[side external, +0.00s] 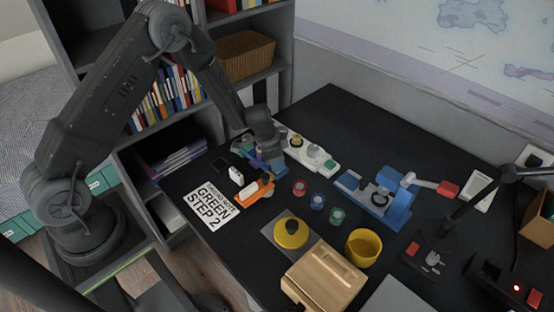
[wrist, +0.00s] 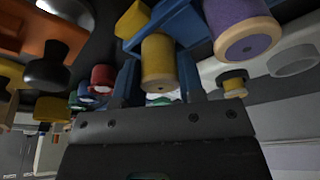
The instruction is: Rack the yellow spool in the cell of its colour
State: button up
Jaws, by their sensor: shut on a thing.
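My gripper (wrist: 158,70) is shut on a yellow spool (wrist: 158,58), which sits between its blue fingers in the wrist view. In the side view my gripper (side external: 266,163) is low over the far left part of the black desk, and the held spool is largely hidden there. A purple spool (wrist: 243,32) with a pale rim is close beside the held one in the wrist view. A white holder (side external: 312,156) lies just right of my gripper, with a small yellow-topped piece (side external: 297,141) on it. I cannot tell which cell belongs to yellow.
An orange holder (side external: 257,193) is in front of my gripper. Red (side external: 299,187), blue (side external: 317,201) and green (side external: 337,215) pieces stand to its right. A blue device (side external: 392,208), yellow cup (side external: 363,247), yellow dome (side external: 291,232) and wooden box (side external: 325,276) occupy the right and front.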

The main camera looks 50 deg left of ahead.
jog(key=shift+f, duration=0.15)
jog(key=o, duration=0.9)
